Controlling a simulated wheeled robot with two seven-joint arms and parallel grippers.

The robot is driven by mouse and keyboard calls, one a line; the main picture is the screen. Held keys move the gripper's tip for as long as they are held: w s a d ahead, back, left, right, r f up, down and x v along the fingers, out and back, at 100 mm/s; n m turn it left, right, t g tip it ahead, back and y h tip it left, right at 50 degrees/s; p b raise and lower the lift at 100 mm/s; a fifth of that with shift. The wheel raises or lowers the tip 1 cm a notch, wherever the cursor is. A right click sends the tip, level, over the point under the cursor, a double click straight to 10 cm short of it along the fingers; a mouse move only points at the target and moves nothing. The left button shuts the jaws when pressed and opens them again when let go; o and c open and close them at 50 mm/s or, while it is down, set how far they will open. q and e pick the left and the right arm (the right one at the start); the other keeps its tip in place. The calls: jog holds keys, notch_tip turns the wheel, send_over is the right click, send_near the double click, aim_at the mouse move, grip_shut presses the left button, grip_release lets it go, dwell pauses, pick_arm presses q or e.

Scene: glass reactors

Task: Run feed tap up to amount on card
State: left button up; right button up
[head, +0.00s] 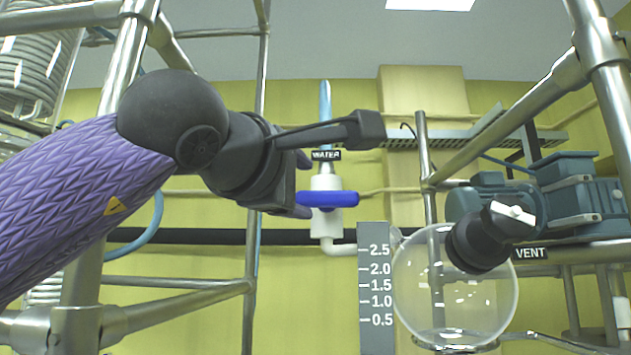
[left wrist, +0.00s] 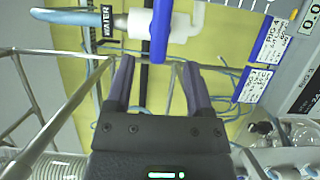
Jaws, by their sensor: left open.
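The feed tap is a white valve body (head: 326,225) with a blue lever handle (head: 328,199) lying crosswise, under a black WATER label (head: 326,155). A pale blue hose enters it from above. A round glass vessel (head: 455,290) stands beside a grey scale (head: 375,335) marked 0.5 to 2.5; no clear liquid level shows. White cards (left wrist: 272,42) with blue edges carry handwriting too small to read surely.
Metal frame posts (head: 123,60) and rails stand around my left arm. A black vent fitting (head: 480,240) with a white top sits on the vessel by a VENT label (head: 531,253). A teal pump (head: 575,205) is at right. A partly cut-off digital display (left wrist: 312,18) shows at upper right.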

aim_at(323, 198)
pick_arm(q)
jog(key=p+x, duration=0.3)
jog(key=x, duration=0.4)
jog(key=shift+s, duration=0.1)
grip_shut()
